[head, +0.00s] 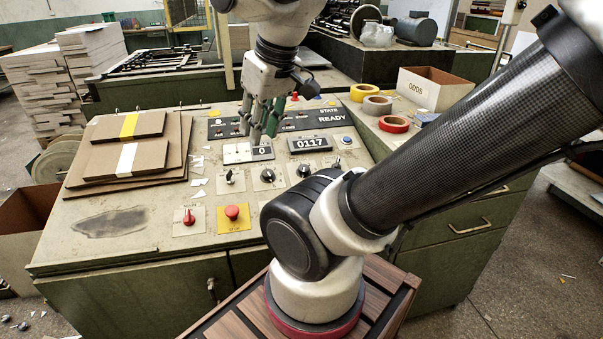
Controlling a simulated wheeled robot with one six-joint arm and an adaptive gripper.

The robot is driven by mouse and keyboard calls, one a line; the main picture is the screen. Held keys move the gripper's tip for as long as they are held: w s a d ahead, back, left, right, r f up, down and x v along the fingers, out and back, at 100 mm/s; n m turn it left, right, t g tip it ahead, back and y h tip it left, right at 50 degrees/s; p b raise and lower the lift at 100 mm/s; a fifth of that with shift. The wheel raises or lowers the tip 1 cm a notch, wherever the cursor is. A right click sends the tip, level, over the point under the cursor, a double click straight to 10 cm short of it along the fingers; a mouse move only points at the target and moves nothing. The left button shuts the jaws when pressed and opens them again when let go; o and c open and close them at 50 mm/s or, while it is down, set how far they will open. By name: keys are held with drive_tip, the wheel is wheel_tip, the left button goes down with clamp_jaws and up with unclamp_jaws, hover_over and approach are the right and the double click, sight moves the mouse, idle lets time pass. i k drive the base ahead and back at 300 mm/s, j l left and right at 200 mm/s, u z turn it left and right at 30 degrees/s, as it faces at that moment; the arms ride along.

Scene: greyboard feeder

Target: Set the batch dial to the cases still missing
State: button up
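My gripper (258,134) points down over the sloped control panel, just behind a white plate with a small display reading 0 (263,151). Its fingers hide part of the panel there, and I cannot tell whether they are apart or touch the panel. A counter display (310,143) to the right reads 0117. Below the displays is a row of black knobs: a left knob (230,177), a middle knob (268,175) and a right knob (304,171). Their labels are too small to read, so I cannot tell which is the batch dial.
A red knob (189,217) and a red mushroom button (232,212) sit at the panel's front. Cardboard sheets (125,150) lie at left. Tape rolls (394,124) and a box marked ODDS (420,90) stand at right. A dark panel reads READY (331,117).

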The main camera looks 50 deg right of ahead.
sight(303, 171)
drive_tip(key=z, duration=2.3)
drive_tip(key=i+l+u, duration=0.1)
drive_tip(key=l+u, duration=0.25)
drive_tip(key=l, duration=0.2)
drive_tip(key=l+u, duration=0.3)
drive_tip(key=l, duration=0.2)
